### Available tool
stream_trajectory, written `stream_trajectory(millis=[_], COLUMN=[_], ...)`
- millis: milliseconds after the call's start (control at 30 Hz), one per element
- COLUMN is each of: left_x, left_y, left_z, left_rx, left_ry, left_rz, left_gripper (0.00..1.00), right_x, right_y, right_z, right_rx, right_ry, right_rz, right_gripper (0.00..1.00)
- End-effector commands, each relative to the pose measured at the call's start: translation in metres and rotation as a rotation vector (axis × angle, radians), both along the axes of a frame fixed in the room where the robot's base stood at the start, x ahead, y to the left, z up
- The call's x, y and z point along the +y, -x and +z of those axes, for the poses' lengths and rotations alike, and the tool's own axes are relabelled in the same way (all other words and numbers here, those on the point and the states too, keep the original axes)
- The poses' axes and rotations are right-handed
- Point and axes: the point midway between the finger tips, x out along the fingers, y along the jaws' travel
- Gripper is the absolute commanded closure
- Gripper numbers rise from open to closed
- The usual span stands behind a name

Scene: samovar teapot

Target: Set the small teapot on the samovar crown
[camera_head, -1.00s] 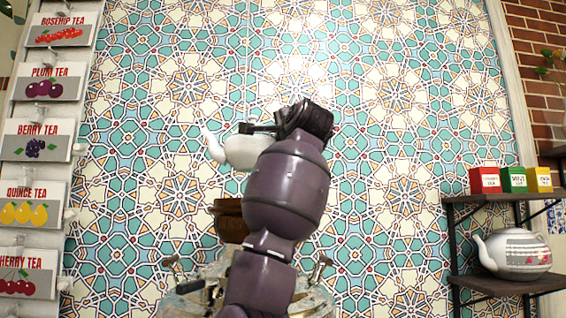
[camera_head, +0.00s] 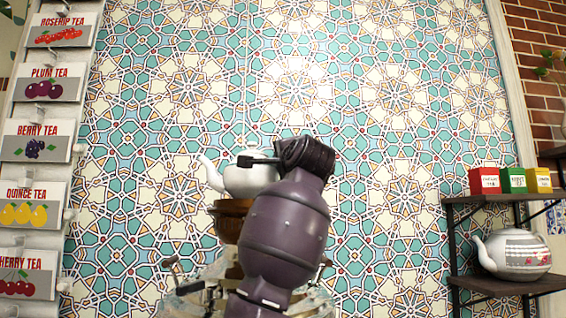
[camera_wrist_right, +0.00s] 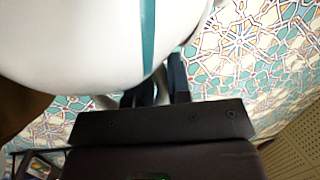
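The small white teapot (camera_head: 240,180) is upright, with its spout to the left; part of it is behind my right arm. Its bottom is at the brown samovar crown (camera_head: 230,207), with no clear gap; whether it bears on the crown I cannot tell. The samovar body (camera_head: 205,292) below is mostly hidden by my arm. My right gripper (camera_head: 258,160) is at the teapot's right side. In the right wrist view its dark fingers (camera_wrist_right: 165,88) are close together at the handle, beside the white body (camera_wrist_right: 90,50) with a teal stripe. My left gripper is not in view.
A dark shelf (camera_head: 510,288) at the right holds a patterned teapot (camera_head: 513,255), with red, green and yellow tea boxes (camera_head: 514,180) above it. A rack of tea packets (camera_head: 38,140) stands at the left. A tiled wall (camera_head: 400,120) is behind the samovar.

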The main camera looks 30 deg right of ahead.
Motion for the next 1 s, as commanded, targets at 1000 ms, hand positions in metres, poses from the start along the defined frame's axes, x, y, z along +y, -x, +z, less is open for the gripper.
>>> stream_trajectory(millis=[1000], left_x=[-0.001], left_y=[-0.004], left_z=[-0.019], left_rx=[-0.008], left_ry=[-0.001], left_rz=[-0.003], left_gripper=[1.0], right_x=[0.02], right_y=[0.079], right_z=[-0.014], right_rx=[-0.002], right_ry=[0.0], right_rz=[0.0], right_gripper=[0.56])
